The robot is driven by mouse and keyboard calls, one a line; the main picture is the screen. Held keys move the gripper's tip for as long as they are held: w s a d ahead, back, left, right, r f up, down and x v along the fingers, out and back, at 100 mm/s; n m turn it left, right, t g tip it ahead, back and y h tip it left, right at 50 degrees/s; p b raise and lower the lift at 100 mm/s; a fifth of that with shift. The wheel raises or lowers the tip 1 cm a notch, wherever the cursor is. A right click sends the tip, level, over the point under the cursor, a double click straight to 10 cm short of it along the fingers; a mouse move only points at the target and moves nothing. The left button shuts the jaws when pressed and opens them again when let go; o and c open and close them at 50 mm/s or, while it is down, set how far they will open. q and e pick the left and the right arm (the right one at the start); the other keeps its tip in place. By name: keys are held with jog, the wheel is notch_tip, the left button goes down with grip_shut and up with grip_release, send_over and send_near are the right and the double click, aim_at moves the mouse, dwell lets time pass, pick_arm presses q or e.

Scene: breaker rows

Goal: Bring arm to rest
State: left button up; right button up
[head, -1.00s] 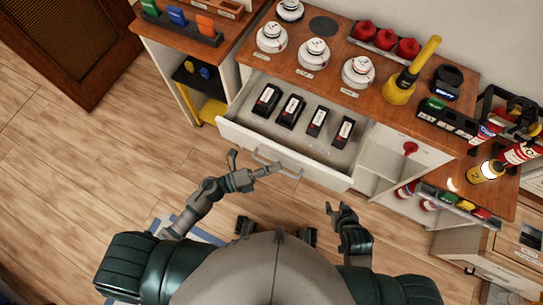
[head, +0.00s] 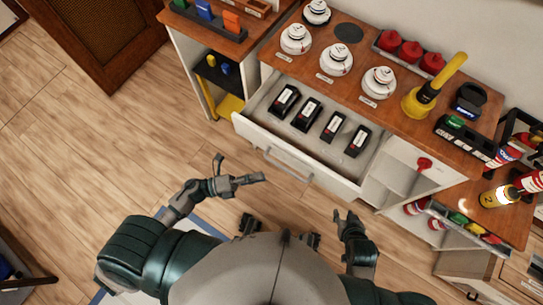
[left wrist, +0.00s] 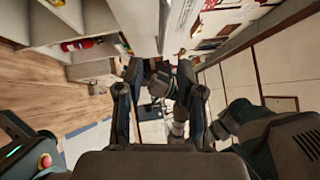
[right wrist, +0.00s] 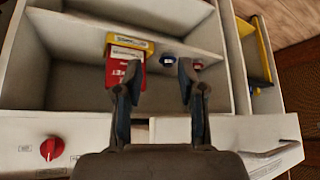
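My left gripper (head: 241,168) is open and empty in the head view, over the floor to the left of the open drawer's handle (head: 288,164) and apart from it. Its two spread fingers also show in the left wrist view (left wrist: 160,82), with nothing between them. My right gripper (head: 345,214) is low in front of the cabinet in the head view. In the right wrist view its fingers (right wrist: 159,66) are apart and empty, in front of cabinet shelves. The drawer (head: 258,128) stands open with several black breakers (head: 307,113) in a row.
The counter (head: 305,70) holds white round devices (head: 336,59), red knobs (head: 410,54) and a yellow-handled tool (head: 425,95). A red rotary knob (head: 424,163) is on the cabinet front. Bottles (head: 497,197) stand at the right. The floor (head: 110,150) at left is clear.

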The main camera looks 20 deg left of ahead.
pick_arm(q)
jog(key=shift+v, duration=0.85)
jog(key=shift+s+a, duration=0.15)
jog(key=shift+a, duration=0.05)
